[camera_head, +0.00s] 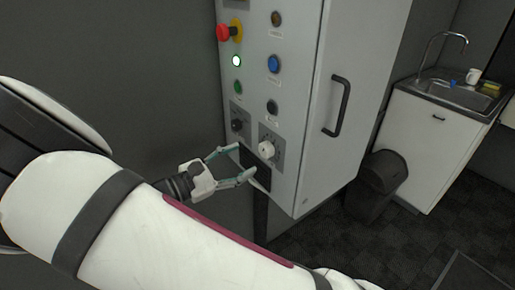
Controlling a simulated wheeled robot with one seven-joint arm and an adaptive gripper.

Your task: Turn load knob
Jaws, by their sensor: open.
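A grey control cabinet (345,62) stands in the middle of the head view. On the lower part of its panel is a white round knob (267,149) on a dark plate with dial markings. A smaller black knob (237,125) sits on a similar plate to its upper left. No label naming the load knob can be read. My gripper (247,163) is open, with its fingers just below and left of the white knob, close to the panel. Nothing shows between the fingers. Whether a fingertip touches the panel I cannot tell.
Above are a red emergency button (224,32), a lit white lamp (236,61), a green button (238,88) and a blue button (273,64). A door handle (337,105) protrudes at right. A dark bin (377,185) stands beside a sink unit (440,140).

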